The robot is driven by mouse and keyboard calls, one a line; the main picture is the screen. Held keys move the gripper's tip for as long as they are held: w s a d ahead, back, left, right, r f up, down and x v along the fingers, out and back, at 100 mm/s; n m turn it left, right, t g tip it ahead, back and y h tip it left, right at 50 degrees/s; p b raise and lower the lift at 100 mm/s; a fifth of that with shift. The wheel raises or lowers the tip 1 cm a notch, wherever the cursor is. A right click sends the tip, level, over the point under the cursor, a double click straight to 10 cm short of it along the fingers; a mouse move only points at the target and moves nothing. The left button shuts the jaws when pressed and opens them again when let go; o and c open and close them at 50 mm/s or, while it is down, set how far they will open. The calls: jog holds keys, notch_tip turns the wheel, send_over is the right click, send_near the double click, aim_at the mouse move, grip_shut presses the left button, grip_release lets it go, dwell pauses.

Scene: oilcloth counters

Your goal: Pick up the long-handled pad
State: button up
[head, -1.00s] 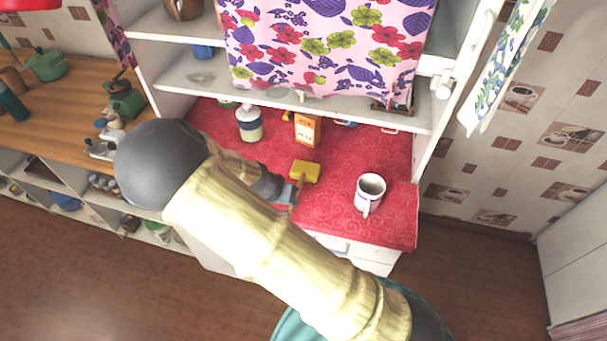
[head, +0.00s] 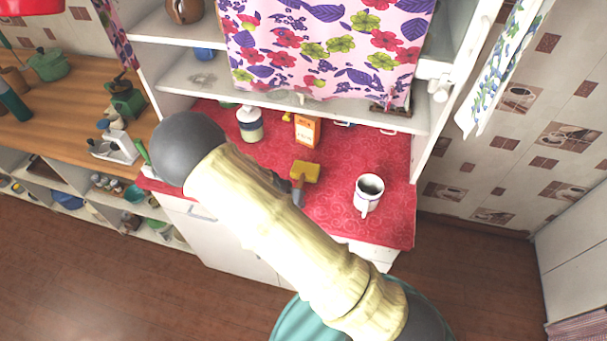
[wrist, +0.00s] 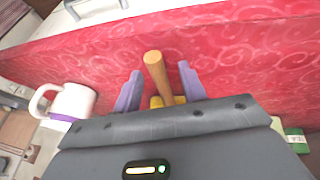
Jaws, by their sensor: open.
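The long-handled pad has a yellow block (head: 305,170) lying on the red counter in the head view. In the wrist view its round wooden handle (wrist: 157,76) stands out between my two purple fingers, with part of the yellow block (wrist: 178,100) beyond. My gripper (wrist: 160,68) is open, one finger on each side of the handle with gaps showing. In the head view only a bit of my gripper (head: 297,190) shows at the near side of the block; my arm hides the rest and the handle.
A white mug (head: 368,194) stands right of the pad; it also shows in the wrist view (wrist: 74,103). An orange carton (head: 307,130) and a lidded jar (head: 250,126) stand behind. A shelf (head: 290,108) with a floral curtain (head: 325,50) overhangs the back. Red cloth is bare around the pad.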

jog(key=shift+c, duration=0.2)
grip_shut()
jog(key=shift+r, duration=0.15)
notch_tip(320, 180, up, 10)
jog(key=b, duration=0.2)
dwell(0.7)
